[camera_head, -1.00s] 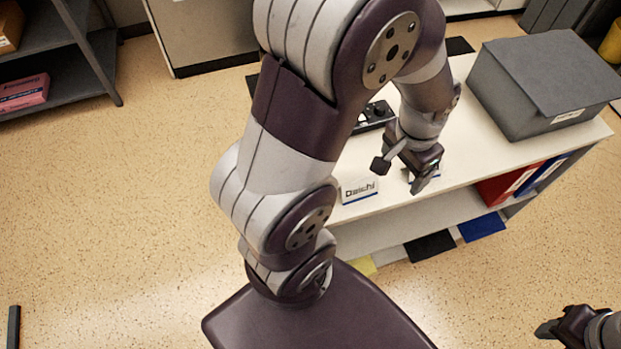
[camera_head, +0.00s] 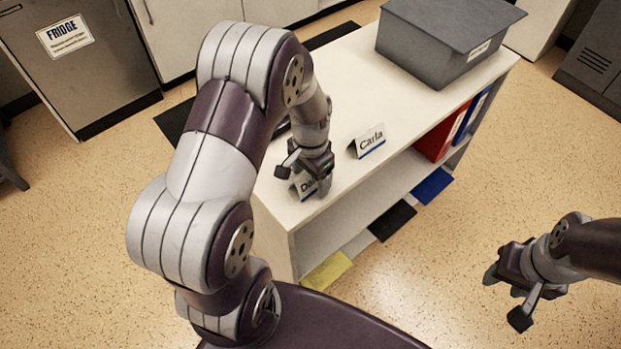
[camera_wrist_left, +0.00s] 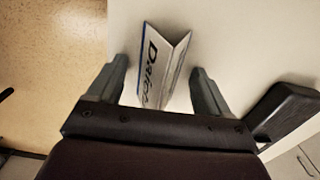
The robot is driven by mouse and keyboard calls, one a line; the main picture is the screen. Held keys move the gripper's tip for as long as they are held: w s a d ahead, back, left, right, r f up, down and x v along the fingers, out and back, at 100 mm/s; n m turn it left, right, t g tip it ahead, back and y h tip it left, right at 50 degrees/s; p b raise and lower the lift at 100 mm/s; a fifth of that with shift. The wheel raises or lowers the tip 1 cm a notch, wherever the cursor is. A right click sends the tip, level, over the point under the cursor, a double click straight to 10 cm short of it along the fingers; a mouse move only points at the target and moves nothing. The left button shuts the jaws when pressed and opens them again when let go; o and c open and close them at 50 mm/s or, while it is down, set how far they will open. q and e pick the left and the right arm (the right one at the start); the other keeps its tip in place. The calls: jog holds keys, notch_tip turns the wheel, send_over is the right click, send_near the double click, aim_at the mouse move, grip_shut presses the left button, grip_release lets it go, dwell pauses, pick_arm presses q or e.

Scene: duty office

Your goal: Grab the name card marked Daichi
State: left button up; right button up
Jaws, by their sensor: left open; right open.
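The name card marked Daichi (camera_head: 306,187) is a small folded white tent card with dark letters and a blue edge. It stands near the left front end of the white shelf top, partly hidden by my left gripper (camera_head: 306,176). In the left wrist view the card (camera_wrist_left: 158,68) lies between the two open fingers of my left gripper (camera_wrist_left: 162,85), with a gap on each side. My right gripper (camera_head: 505,294) is open and empty over the floor at the right.
A second card marked Carla (camera_head: 368,141) stands to the right on the white shelf top (camera_head: 365,85). A grey lidded box (camera_head: 445,40) sits at its far end. Red (camera_head: 440,135) and blue binders are on the lower shelf. A fridge (camera_head: 75,60) stands at the back left.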

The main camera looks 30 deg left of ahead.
pick_arm(q)
jog(key=c, duration=1.1)
jog(key=shift+r, duration=0.1)
